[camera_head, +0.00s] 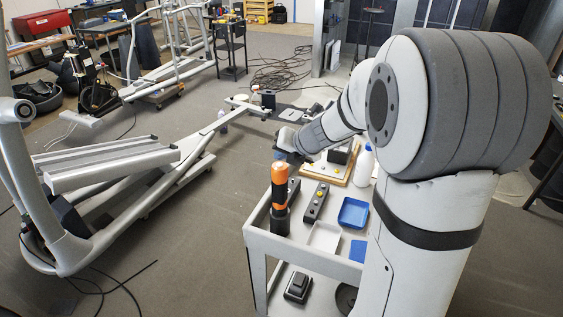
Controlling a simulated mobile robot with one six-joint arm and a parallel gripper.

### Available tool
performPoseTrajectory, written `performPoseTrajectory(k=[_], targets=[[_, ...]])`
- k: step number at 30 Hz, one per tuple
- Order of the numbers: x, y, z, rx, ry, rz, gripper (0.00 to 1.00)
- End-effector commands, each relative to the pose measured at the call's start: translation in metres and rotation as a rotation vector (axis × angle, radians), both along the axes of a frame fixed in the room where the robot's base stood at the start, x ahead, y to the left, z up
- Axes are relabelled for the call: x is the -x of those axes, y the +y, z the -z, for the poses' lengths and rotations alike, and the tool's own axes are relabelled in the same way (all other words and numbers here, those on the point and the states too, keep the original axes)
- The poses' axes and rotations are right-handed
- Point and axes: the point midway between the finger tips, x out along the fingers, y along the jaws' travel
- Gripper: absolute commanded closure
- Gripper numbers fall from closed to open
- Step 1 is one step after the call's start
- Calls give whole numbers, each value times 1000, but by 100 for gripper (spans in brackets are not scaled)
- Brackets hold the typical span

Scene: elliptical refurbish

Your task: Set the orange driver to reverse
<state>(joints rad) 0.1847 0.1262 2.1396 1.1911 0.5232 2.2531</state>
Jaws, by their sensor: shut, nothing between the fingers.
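The orange driver (279,188) stands upright near the left edge of the grey cart, with an orange upper body and a black lower part. Its direction switch is too small to make out. My arm reaches from the right across the back of the cart. My gripper (281,156) is small and dark at the arm's end, just behind and above the driver's top in the picture. It is shut and holds nothing. Its fingertips are hard to make out, and I cannot tell whether it touches the driver.
On the cart (262,236) are a black box with buttons (316,203), a blue tray (353,212), a white tray (324,237) and a white bottle (364,165). A grey elliptical frame (110,165) stands left. Cables lie on the floor. My arm hides the cart's right side.

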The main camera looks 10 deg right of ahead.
Motion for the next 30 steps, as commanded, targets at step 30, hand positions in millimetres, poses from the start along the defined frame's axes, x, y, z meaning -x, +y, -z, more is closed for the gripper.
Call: performPoseTrajectory(k=[30], targets=[[0, 0, -60, -1, 0, 1, 100]])
